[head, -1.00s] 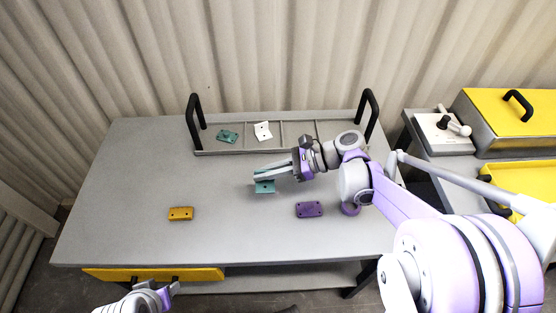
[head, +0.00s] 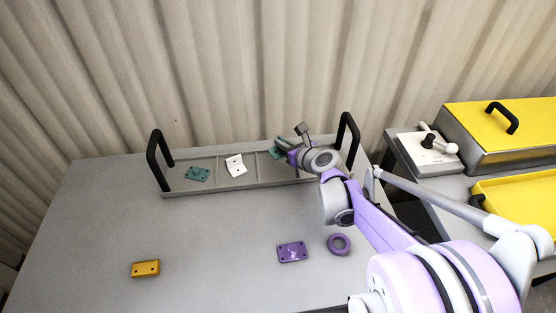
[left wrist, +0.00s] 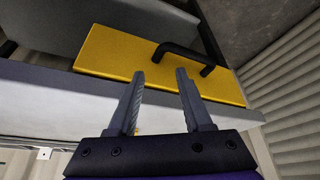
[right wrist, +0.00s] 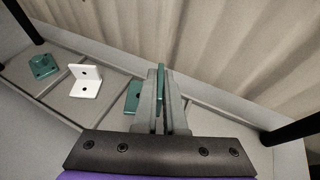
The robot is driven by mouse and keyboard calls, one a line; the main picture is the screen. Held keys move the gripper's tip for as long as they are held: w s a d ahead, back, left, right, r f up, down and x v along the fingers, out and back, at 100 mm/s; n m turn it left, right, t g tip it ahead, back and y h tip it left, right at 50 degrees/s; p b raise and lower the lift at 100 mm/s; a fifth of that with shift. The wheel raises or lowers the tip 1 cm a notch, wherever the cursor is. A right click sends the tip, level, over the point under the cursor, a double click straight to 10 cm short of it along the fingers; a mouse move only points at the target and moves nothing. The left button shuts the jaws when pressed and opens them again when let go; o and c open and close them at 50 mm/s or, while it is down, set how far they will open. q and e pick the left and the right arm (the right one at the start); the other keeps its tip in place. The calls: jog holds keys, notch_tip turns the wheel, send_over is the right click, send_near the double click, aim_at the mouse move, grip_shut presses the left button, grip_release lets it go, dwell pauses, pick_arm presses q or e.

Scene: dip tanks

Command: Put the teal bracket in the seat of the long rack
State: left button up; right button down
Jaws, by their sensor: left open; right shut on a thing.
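The teal bracket (head: 274,153) is in my right gripper (head: 284,152), over the right part of the long rack (head: 225,188). In the right wrist view the bracket (right wrist: 132,96) shows on both sides of the shut fingers (right wrist: 160,85). The fingers hide part of it, and I cannot tell whether it touches the rack floor. A white L-shaped bracket (head: 236,166) and another teal piece (head: 197,174), a plate with a raised boss, sit in compartments further left. My left gripper (left wrist: 158,82) is open and empty, seen only in its wrist view.
The rack has black end handles (head: 159,160). A yellow block (head: 145,268), a purple plate (head: 292,252) and a purple ring (head: 339,244) lie on the grey table. Yellow-lidded tanks (head: 520,125) stand right.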

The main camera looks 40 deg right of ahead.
aim_at(283, 164)
jog(key=shift+f+b, duration=0.6)
jog(key=shift+f, duration=2.3)
jog(key=shift+f, duration=0.2)
jog(key=c, duration=1)
grip_release()
jog(key=shift+r, duration=0.15)
jog(key=shift+s+r, duration=0.1)
jog(key=shift+r, duration=0.05)
jog(key=p+v, duration=0.2)
jog(key=v, duration=0.9)
jog(key=shift+s+a+r, duration=0.1)
jog(key=shift+s+r, duration=0.05)
jog(key=shift+s, duration=0.15)
